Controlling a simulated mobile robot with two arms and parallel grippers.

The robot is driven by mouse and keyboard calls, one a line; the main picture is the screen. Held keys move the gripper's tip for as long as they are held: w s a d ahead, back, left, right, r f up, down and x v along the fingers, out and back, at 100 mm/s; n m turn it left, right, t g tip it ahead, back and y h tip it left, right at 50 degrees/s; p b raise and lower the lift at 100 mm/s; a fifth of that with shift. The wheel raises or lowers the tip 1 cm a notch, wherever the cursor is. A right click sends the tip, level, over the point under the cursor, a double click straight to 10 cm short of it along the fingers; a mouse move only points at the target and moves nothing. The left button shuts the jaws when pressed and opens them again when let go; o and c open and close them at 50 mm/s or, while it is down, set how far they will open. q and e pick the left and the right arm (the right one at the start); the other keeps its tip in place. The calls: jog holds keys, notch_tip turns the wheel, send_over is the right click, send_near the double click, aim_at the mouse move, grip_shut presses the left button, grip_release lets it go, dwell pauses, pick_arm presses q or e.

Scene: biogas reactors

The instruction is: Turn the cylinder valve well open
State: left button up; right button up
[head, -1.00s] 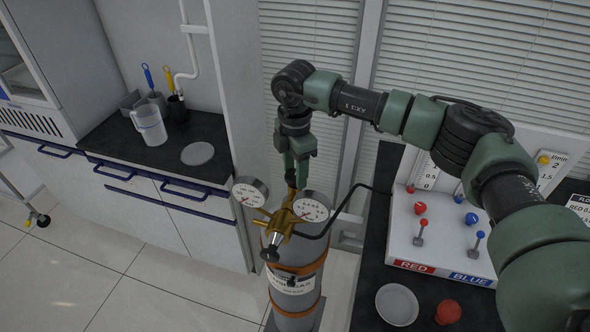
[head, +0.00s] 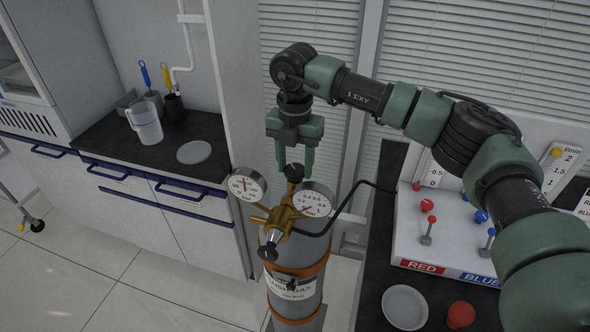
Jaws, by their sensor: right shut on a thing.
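The grey gas cylinder (head: 310,262) with orange-brown bands stands upright in the middle of the head view. On its top sits a brass regulator (head: 280,219) with a left gauge (head: 247,186) and a right gauge (head: 316,201). A second dark knob (head: 268,252) shows at the front of the regulator. My left gripper is out of view.
A white panel with red and blue valves (head: 428,238) stands on the dark bench at right, with a white dish (head: 405,307) and a red object (head: 460,315) in front. A counter at left holds a jug (head: 145,124) and a plate (head: 194,152). A black hose runs right from the regulator.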

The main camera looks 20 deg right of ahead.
jog(key=n+b, duration=0.1)
jog(key=n, duration=0.2)
jog(key=shift+n+b, duration=0.3)
jog(key=shift+n, duration=0.1)
jog(key=n+b, duration=0.1)
jog(key=n, duration=0.1)
jog(key=shift+n, duration=0.3)
jog(key=n+b, duration=0.1)
jog(key=n, duration=0.2)
jog(key=shift+r+n, duration=0.1)
jog(key=shift+n, duration=1.8)
jog(key=o, duration=1.4)
jog(key=shift+c, duration=0.2)
